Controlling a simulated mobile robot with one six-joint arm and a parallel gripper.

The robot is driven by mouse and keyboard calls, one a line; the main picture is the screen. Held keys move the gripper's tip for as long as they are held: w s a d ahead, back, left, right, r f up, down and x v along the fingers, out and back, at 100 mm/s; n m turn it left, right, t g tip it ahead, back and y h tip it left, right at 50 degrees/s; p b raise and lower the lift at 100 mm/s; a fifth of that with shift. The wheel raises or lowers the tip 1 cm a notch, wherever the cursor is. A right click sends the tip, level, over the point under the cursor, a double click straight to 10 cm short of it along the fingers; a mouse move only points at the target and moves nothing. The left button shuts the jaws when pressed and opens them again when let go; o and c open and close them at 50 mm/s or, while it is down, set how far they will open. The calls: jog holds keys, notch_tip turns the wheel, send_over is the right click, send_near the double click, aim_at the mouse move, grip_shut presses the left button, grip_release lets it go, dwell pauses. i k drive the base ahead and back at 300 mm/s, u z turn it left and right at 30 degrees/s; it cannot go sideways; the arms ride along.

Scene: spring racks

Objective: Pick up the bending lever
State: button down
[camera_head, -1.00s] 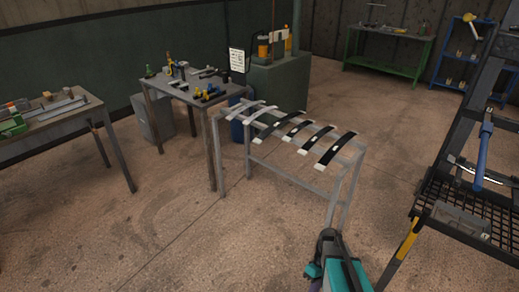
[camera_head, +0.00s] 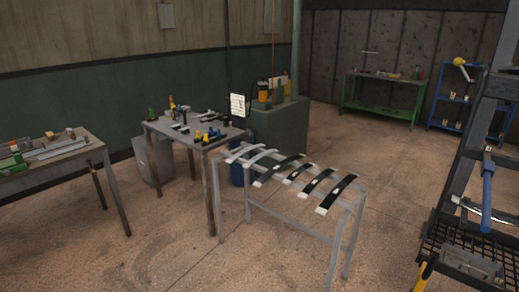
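I cannot pick out the bending lever for certain. A long blue-handled tool (camera_head: 487,190) stands upright at the black rack on the right; it may be the lever, but its ends are hard to make out. Small tools with yellow, blue and black parts (camera_head: 208,136) lie on the grey table (camera_head: 186,143) at the left of centre, too small to name. My gripper is not in view.
A grey metal stand (camera_head: 335,237) carries several curved spring leaves in front of the table. A workbench (camera_head: 50,165) is at the left, a green cabinet (camera_head: 282,130) behind. A green bench (camera_head: 380,110) and blue shelf (camera_head: 462,128) stand far back. The floor (camera_head: 200,265) in front is clear.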

aim_at(485, 221)
jog(key=u, duration=1.65)
jog(key=k, duration=0.1)
jog(key=z, duration=3.05)
jog(key=k, duration=0.5)
jog(key=u, duration=0.05)
